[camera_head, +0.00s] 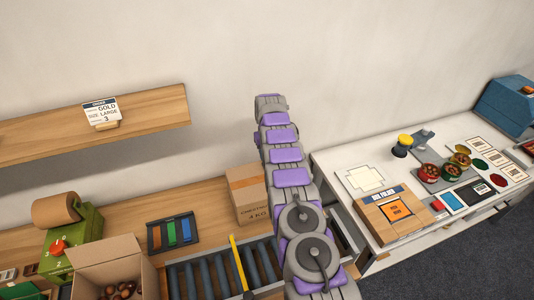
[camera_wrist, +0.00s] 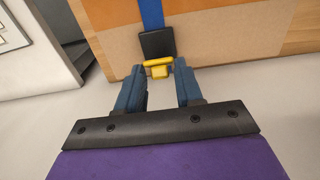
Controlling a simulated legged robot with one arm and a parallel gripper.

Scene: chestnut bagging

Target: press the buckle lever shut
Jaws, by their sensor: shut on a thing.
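In the wrist view, the yellow buckle lever (camera_wrist: 158,67) sits at the lower end of a black buckle (camera_wrist: 158,43). A blue strap (camera_wrist: 151,12) runs up from the buckle over a tan and orange patched surface. My gripper (camera_wrist: 159,75) has its two blue fingers on either side of the yellow lever, with the tips closed on it. The lever sticks out toward my gripper; its exact angle is hard to tell. In the head view, my arm spans the middle, and I cannot make out the gripper or the buckle there.
A cardboard box (camera_head: 246,192) stands beside my arm. An open carton (camera_head: 113,262) with chestnuts is at lower left, near a roller conveyor (camera_head: 205,284). A white table (camera_head: 345,161) at right holds bowls and cards. A wooden shelf (camera_head: 160,112) is on the wall.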

